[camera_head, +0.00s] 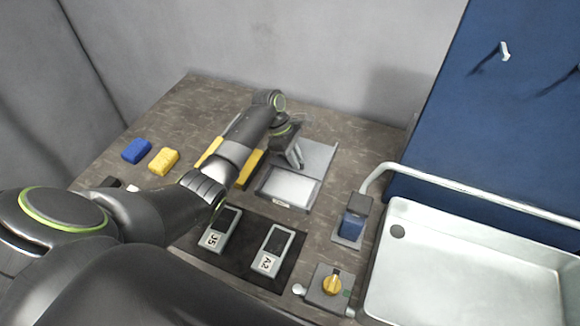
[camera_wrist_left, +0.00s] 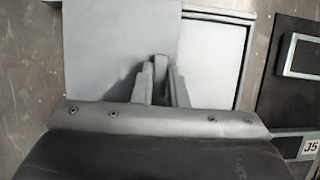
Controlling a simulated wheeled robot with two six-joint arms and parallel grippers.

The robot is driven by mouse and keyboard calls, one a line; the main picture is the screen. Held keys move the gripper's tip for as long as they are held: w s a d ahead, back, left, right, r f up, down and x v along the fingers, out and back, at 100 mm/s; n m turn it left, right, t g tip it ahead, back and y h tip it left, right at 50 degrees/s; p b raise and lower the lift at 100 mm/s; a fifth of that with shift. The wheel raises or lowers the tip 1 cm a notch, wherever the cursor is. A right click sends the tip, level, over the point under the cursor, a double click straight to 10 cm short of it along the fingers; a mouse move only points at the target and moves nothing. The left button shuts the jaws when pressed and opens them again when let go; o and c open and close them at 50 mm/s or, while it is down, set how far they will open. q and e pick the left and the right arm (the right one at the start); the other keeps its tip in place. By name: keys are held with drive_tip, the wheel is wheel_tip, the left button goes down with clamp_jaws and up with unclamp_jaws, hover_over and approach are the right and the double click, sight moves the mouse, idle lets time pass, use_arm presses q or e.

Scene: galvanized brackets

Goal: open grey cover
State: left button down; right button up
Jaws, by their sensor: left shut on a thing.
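The grey cover (camera_head: 318,157) is a flat panel at the back of a low frame near the middle of the table. In front of it lies a pale rectangular recess with a dark rim (camera_head: 290,187), which shows uncovered. My left gripper (camera_head: 298,160) reaches down at the cover's front edge and is shut on its grip, which the fingers mostly hide. In the left wrist view, the cover (camera_wrist_left: 115,45) is on the left, the pale recess (camera_wrist_left: 218,60) on the right, and the gripper's fingers (camera_wrist_left: 161,80) close together between them. My right gripper is not in view.
A blue block (camera_head: 136,151) and a yellow block (camera_head: 163,161) lie at the left. Two labelled devices (camera_head: 220,230) (camera_head: 272,250) sit on a dark mat in front. A yellow knob box (camera_head: 328,284), a blue switch (camera_head: 353,222) and a white basin (camera_head: 470,260) are at the right.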

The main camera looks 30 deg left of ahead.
use_arm(q)
drive_tip(key=shift+w+a, duration=0.1)
drive_tip(key=shift+w, duration=0.65)
drive_tip(key=c, duration=1.4)
unclamp_jaws()
drive_tip(key=shift+c, duration=0.2)
drive_tip(key=b+v, duration=0.2)
drive_tip(key=v, duration=1.5)
drive_tip(key=shift+r, duration=0.25)
drive_tip(key=shift+s+r, duration=0.1)
